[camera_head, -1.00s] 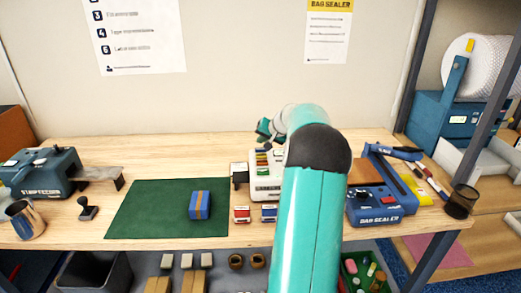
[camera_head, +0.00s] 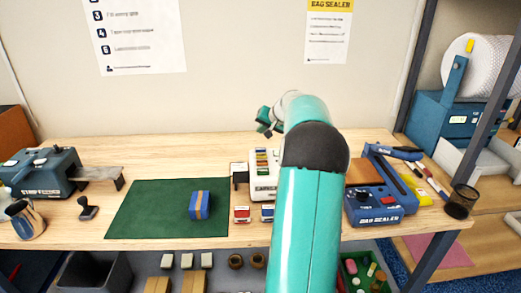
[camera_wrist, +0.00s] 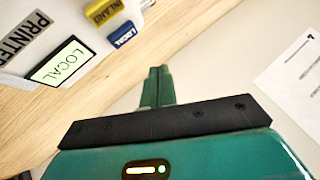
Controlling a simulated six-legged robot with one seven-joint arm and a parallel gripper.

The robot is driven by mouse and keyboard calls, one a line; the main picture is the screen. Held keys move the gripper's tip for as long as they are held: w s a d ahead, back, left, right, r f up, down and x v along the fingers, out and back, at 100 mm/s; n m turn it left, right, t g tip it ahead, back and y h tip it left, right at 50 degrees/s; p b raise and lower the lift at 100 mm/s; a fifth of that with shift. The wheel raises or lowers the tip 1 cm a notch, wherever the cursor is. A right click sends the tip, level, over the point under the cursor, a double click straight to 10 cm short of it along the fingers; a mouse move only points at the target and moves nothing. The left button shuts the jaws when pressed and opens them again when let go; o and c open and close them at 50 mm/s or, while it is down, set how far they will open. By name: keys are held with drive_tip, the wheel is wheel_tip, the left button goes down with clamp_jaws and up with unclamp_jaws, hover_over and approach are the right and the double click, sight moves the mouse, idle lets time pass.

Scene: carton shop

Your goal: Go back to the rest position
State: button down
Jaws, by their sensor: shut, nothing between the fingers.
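My gripper (camera_wrist: 158,82) shows in the wrist view with its two green fingers together and nothing between them. In the head view my gripper (camera_head: 264,122) is above the back of the wooden bench, near the label printer (camera_head: 263,188). The printer also shows in the wrist view, with its lit screen (camera_wrist: 60,62) reading LOCAL. My teal arm reaches up across the front of the bench and hides part of the printer's right side.
A blue box with a tan band (camera_head: 200,205) sits on the green mat (camera_head: 145,215). A blue bag sealer (camera_head: 375,207) stands right of my arm, and a strip feeder (camera_head: 40,172) at the left. A wire cup (camera_head: 461,201) is at the right edge. The bench's back left is clear.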

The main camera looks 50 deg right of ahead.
idle(0.3)
drive_tip(key=w+a+r+n+g, duration=0.1)
drive_tip(key=a+r, duration=0.1)
drive_tip(key=a, duration=0.7)
drive_tip(key=w+a+r+n+y, duration=0.1)
drive_tip(key=a+r+n, duration=0.1)
drive_tip(key=a, duration=0.7)
drive_tip(key=w+a+r+n+g, duration=0.1)
drive_tip(key=w+a+r, duration=0.15)
drive_tip(key=a, duration=0.65)
drive_tip(key=s+a+n, duration=0.1)
drive_tip(key=s+a, duration=0.2)
drive_tip(key=a, duration=0.3)
drive_tip(key=s+a+r+n, duration=0.1)
drive_tip(key=s+a, duration=0.2)
drive_tip(key=a, duration=0.3)
drive_tip(key=s+a+n, duration=0.2)
drive_tip(key=s+a, duration=0.1)
drive_tip(key=a, duration=0.3)
drive_tip(key=s+a+f+n, duration=0.1)
drive_tip(key=s+a+f, duration=0.2)
drive_tip(key=s+a, duration=0.3)
drive_tip(key=s+a+f+n+g+y, duration=0.1)
drive_tip(key=s+a+f+n, duration=0.1)
drive_tip(key=s+a, duration=0.4)
drive_tip(key=s+f, duration=0.1)
drive_tip(key=s, duration=0.3)
drive_tip(key=shift+s+a+n, duration=0.25)
drive_tip(key=shift+n, duration=0.05)
